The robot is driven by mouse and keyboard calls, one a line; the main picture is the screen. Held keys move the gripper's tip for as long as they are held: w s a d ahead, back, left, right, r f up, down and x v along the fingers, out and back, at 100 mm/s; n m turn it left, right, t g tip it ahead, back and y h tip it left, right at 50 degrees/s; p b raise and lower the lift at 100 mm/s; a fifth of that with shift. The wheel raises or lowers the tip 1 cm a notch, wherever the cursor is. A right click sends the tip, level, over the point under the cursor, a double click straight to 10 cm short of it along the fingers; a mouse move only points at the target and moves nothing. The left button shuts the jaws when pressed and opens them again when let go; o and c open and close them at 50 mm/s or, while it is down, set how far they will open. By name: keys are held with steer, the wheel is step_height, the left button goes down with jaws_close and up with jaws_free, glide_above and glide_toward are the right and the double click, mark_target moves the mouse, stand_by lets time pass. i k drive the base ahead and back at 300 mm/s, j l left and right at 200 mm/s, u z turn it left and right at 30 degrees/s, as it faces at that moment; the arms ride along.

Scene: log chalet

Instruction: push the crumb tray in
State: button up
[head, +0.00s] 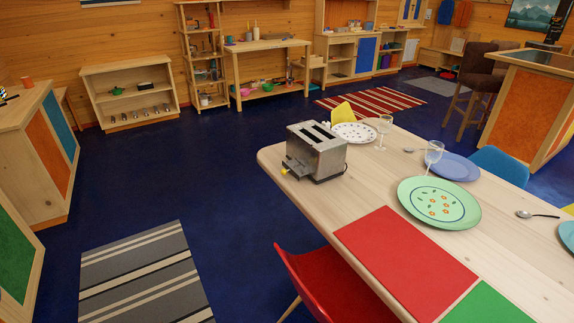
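A silver toaster (330,159) with two dark slots on top stands near the rounded left end of the wooden dining table (375,190). My gripper is not in view.
A spotted plate (355,132) and wine glasses stand behind and right of the toaster. A green plate (439,203) and red placemat (404,258) lie nearer. A red chair (325,290) is at the table's near side. Blue floor (215,170) left of the table is open.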

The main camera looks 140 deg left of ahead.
mark_target(286, 171)
steer(key=u, duration=3.65)
steer(key=j+u, duration=0.1)
